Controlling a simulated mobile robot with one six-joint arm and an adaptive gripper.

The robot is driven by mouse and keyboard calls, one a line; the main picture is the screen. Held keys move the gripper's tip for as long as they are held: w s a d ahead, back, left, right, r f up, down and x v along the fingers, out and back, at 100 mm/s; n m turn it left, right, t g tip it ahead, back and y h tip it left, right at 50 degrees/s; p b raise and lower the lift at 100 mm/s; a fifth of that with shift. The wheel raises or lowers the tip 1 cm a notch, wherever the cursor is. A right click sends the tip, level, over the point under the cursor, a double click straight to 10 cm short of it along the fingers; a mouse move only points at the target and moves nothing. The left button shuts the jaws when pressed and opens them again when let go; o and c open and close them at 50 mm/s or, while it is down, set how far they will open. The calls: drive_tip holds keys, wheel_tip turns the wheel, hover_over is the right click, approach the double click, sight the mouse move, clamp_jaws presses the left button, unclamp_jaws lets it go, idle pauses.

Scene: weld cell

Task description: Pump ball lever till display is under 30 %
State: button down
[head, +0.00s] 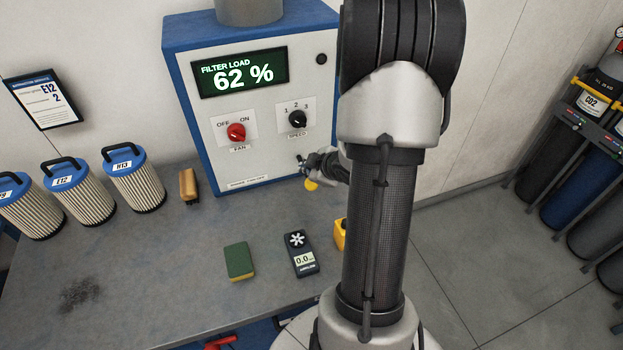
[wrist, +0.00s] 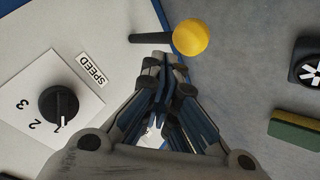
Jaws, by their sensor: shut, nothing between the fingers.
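The blue and white filter cabinet (head: 262,100) stands at the back of the bench. Its display (head: 240,74) reads FILTER LOAD 62 %. The ball lever, a yellow ball (wrist: 190,37) on a dark rod, sticks out from the panel in the wrist view. In the head view the yellow ball (head: 311,185) shows just under my gripper (head: 306,163), which hides most of the rod. My gripper is shut and empty. In the wrist view its fingertips (wrist: 164,68) are close to the rod and ball; I cannot tell whether they touch.
A red fan knob (head: 236,132) and black speed knob (head: 297,119) are on the panel. Ribbed filters (head: 134,180) stand at left. A sponge (head: 239,261), a meter (head: 300,253) and a partly hidden yellow object (head: 340,235) are on the bench (head: 150,290). Gas cylinders (head: 575,190) stand right.

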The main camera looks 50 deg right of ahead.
sight(310, 183)
drive_tip(key=shift+f+b, duration=0.4)
drive_tip(key=shift+f, duration=0.05)
drive_tip(key=shift+f+b, duration=2)
drive_tip(key=shift+f, duration=0.25)
idle(1.8)
drive_tip(key=shift+r, duration=0.1)
idle(0.4)
drive_tip(key=shift+r+p, duration=2.45)
drive_tip(key=shift+r, duration=0.15)
wheel_tip(310, 183, up, 5)
drive_tip(key=p, duration=0.5)
drive_tip(key=shift+r, duration=0.1)
